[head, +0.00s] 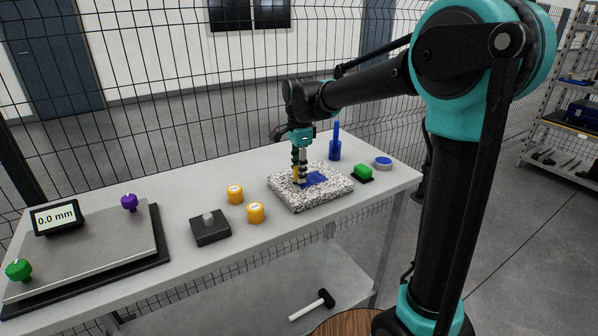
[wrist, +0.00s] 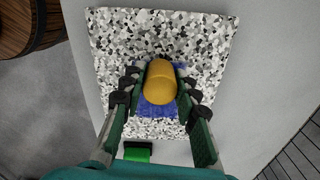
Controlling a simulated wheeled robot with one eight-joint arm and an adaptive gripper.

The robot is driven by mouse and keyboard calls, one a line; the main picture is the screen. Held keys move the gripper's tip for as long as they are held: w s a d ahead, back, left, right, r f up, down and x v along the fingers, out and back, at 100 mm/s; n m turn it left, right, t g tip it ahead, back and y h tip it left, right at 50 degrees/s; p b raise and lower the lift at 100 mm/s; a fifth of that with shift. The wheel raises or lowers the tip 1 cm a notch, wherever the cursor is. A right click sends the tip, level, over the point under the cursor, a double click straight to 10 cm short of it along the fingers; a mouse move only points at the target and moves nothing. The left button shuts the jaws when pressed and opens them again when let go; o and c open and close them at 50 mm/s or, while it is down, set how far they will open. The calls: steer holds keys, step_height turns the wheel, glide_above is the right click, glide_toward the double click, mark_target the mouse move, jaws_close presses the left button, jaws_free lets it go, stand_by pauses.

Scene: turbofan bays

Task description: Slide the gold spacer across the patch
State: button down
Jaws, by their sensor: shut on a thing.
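The gold spacer (wrist: 160,82) is a smooth yellow-gold cylinder between the two fingers of my gripper (wrist: 159,88). My gripper is shut on it. The patch is a blue smear (wrist: 158,109) on a black-and-white speckled slab (wrist: 115,50). In the wrist view, the spacer covers part of the patch, with blue on both sides and below. In the head view, my gripper (head: 299,178) points down at the slab (head: 300,203), at the left part of the blue patch (head: 315,178). The fingers mostly hide the spacer there. I cannot tell whether its bottom touches the patch.
A plate with knobs (head: 85,255) and a 0.0 mm display (head: 55,217) lie farther left. A blue bottle (head: 334,146), green block (head: 362,172) and round tin (head: 382,163) are near its right side.

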mark_target(320, 176)
steer(key=shift+f, duration=0.6)
stand_by(1.1)
steer(key=shift+w+d, duration=0.3)
steer(key=shift+d, duration=0.1)
steer(key=shift+w+d, duration=0.2)
steer(key=shift+d, duration=0.1)
steer(key=shift+w+d, duration=0.3)
steer(key=shift+d, duration=0.15)
stand_by(0.6)
steer(key=shift+w+d, duration=0.2)
steer(key=shift+d, duration=0.1)
steer(key=shift+w+d, duration=0.25)
steer(key=shift+d, duration=0.1)
stand_by(0.3)
steer(key=shift+w+d, duration=0.15)
steer(key=shift+d, duration=0.15)
steer(key=shift+w+d, duration=0.45)
steer(key=shift+d, duration=0.15)
steer(key=shift+w+d, duration=0.4)
steer(key=shift+d, duration=0.2)
stand_by(0.4)
